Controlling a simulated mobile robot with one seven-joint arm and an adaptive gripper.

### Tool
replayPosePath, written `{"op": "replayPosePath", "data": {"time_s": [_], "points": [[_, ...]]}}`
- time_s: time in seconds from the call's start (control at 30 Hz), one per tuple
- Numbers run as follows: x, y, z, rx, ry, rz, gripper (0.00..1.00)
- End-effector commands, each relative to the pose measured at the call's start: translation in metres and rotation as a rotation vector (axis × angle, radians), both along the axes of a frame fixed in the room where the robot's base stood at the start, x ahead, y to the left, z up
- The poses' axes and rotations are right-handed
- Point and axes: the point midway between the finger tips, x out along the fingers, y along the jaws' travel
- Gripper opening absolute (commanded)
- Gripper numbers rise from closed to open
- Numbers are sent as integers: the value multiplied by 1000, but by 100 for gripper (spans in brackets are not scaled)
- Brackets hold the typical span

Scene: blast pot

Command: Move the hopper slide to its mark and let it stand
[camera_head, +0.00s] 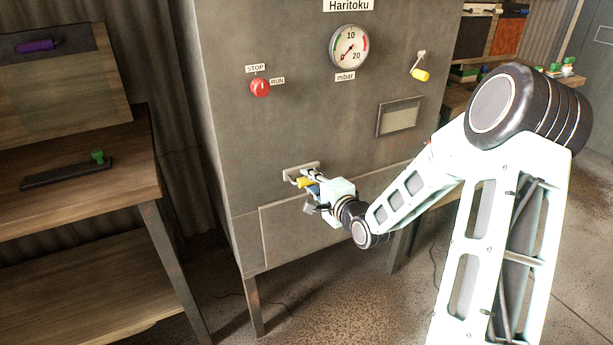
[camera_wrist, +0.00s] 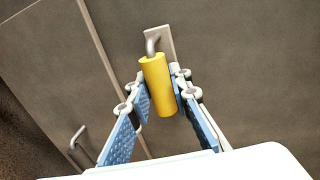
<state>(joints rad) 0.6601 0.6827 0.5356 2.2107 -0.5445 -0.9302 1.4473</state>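A yellow cylindrical handle (camera_head: 304,183) on a bent grey rod comes out of a pale slot plate (camera_head: 296,169), low on the front of the grey cabinet. I take it for the hopper slide's handle. In the wrist view the handle (camera_wrist: 160,85) sits between my fingertips, with the plate (camera_wrist: 160,42) behind it. The blue pads of my gripper (camera_wrist: 162,95) lie close along both sides of the handle and appear to hold it. It also shows in the head view (camera_head: 311,180), at the plate. I cannot make out a mark; my gripper hides part of the plate.
The cabinet carries a red STOP/RUN knob (camera_head: 260,87), a mbar gauge (camera_head: 349,47), a yellow-tipped lever (camera_head: 420,72) and a small window (camera_head: 400,117). A grey pull (camera_wrist: 77,138) is on the lower panel. A wooden bench (camera_head: 85,200) stands left, with clear floor between.

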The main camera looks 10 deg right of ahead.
Motion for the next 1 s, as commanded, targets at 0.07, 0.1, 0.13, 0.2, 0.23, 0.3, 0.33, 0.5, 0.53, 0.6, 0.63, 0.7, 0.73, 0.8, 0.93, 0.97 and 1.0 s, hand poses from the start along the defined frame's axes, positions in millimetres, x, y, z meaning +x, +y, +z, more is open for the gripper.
{"op": "replayPosePath", "data": {"time_s": [0.07,0.1,0.13,0.2,0.23,0.3,0.33,0.5,0.53,0.6,0.63,0.7,0.73,0.8,0.93,0.97,1.0], "points": [[0,0,0,0,0,0,2],[0,0,0,0,0,0,0],[0,0,0,0,0,0,0],[0,0,0,0,0,0,0],[0,0,0,0,0,0,0],[0,0,0,0,0,0,0],[0,0,0,0,0,0,0],[-3,-1,0,0,1,-1,0],[-5,-2,0,0,1,-1,0],[-8,-3,0,0,1,-1,0],[-9,-4,0,-1,0,-1,0],[-13,-4,0,-1,1,0,0],[-14,-5,0,-1,1,0,0],[-18,-6,0,-2,2,0,0],[-24,-8,0,-1,1,-1,0],[-25,-9,0,0,1,-1,0],[-27,-9,0,0,1,-1,0]]}}
